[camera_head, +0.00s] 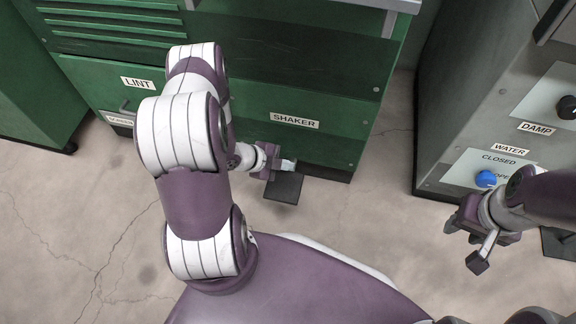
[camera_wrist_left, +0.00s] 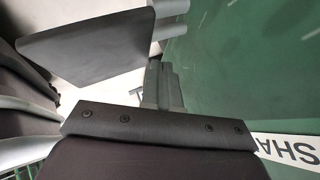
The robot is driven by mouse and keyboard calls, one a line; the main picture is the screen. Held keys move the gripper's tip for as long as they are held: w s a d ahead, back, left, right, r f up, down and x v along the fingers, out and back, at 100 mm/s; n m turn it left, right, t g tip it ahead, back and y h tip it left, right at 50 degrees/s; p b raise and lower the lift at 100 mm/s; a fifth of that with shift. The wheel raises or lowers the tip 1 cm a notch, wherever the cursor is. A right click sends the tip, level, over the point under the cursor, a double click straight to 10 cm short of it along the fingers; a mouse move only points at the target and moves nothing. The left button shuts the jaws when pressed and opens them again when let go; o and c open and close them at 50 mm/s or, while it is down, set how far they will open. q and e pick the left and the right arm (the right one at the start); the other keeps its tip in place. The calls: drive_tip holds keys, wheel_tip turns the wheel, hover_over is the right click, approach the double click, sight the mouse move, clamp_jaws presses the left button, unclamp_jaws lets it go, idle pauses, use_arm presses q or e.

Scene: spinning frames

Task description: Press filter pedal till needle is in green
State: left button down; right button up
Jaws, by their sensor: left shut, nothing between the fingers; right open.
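A dark flat pedal (camera_head: 283,188) sticks out low from the green cabinet, below the SHAKER label (camera_head: 294,121). No FILTER label is readable. My left gripper (camera_head: 288,165) is shut and empty, close to the pedal's cabinet-side edge; I cannot tell if they touch. In the left wrist view the shut fingers (camera_wrist_left: 163,88) are beside a dark plate (camera_wrist_left: 90,42) that looks like the pedal. My right gripper (camera_head: 464,244) is open and empty, in front of the grey machine. No gauge or needle is in view.
The green cabinet (camera_head: 340,90) also bears a LINT label (camera_head: 138,83). The grey machine (camera_head: 455,100) has a WATER panel with a blue knob (camera_head: 486,179) and a DAMP label (camera_head: 536,128). Another dark pedal (camera_head: 558,244) shows at the right edge. Bare concrete floor (camera_head: 375,205) lies between.

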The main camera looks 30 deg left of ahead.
use_arm(q)
drive_tip(key=shift+r, duration=0.1)
drive_tip(key=shift+r, duration=0.1)
wheel_tip(320, 180, up, 5)
drive_tip(key=p, duration=0.5)
drive_tip(key=shift+w, duration=0.1)
idle(0.7)
